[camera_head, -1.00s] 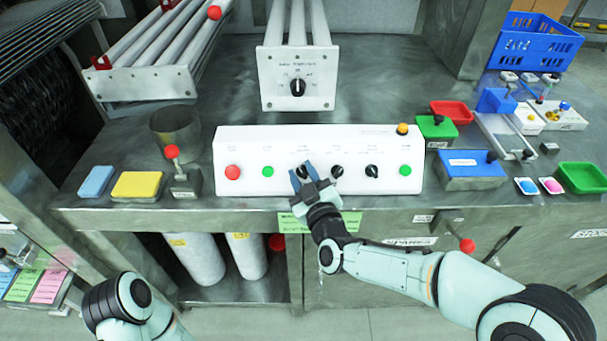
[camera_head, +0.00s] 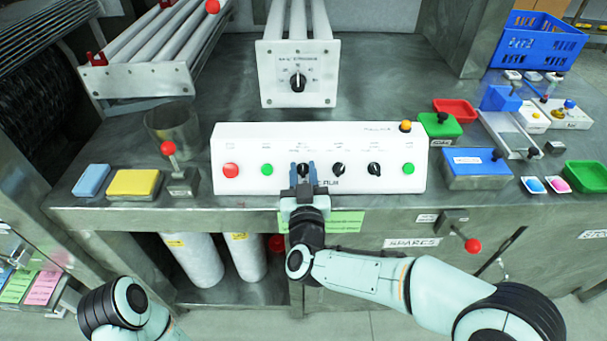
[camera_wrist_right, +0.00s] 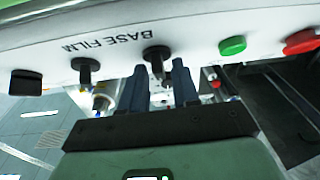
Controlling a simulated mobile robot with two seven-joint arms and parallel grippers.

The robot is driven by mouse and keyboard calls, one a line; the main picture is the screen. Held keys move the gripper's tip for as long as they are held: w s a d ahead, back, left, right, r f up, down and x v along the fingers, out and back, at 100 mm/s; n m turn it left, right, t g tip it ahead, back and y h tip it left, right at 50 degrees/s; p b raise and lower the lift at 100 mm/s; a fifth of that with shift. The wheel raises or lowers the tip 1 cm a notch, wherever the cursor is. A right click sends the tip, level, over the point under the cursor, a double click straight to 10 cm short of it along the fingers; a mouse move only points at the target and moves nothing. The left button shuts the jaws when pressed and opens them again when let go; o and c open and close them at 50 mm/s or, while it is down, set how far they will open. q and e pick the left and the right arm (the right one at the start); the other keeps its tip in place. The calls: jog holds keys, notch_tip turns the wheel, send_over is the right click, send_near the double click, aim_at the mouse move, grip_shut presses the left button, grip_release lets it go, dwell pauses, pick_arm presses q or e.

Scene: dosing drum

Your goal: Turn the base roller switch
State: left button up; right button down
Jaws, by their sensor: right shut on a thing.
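A white control panel (camera_head: 320,144) on the bench carries a row of black rotary switches between coloured buttons. My right gripper (camera_head: 302,172) is shut on the leftmost black switch (camera_wrist_right: 157,55), its blue fingers on either side of the knob. The middle switch (camera_head: 338,169) and right switch (camera_head: 374,169) stand free. The left gripper is out of view; only my left arm shows.
A red button (camera_head: 231,171) and a green button (camera_head: 267,170) sit left of the held switch. A white box with a dial (camera_head: 298,82) stands behind the panel. A lever with a red ball (camera_head: 168,148) stands to the left. Trays crowd the right.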

jog(key=m+h, duration=0.2)
jog(key=shift+a+m, duration=0.1)
jog(key=shift+m, duration=0.3)
jog(key=shift+m+h, duration=1)
jog(key=shift+m, duration=0.2)
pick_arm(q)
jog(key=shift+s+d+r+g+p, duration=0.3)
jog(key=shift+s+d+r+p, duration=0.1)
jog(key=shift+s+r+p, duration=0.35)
pick_arm(e)
jog(key=shift+m+g+h, duration=0.8)
jog(key=shift+m+h, duration=0.5)
jog(key=shift+m, duration=1)
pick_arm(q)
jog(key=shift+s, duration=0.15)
pick_arm(e)
jog(key=c, duration=1.2)
grip_release()
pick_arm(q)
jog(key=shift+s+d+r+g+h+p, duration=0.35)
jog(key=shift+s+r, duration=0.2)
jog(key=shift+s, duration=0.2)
pick_arm(e)
jog(key=v, duration=1.3)
jog(key=shift+s+a+r, duration=0.1)
jog(key=shift+s+a, duration=0.05)
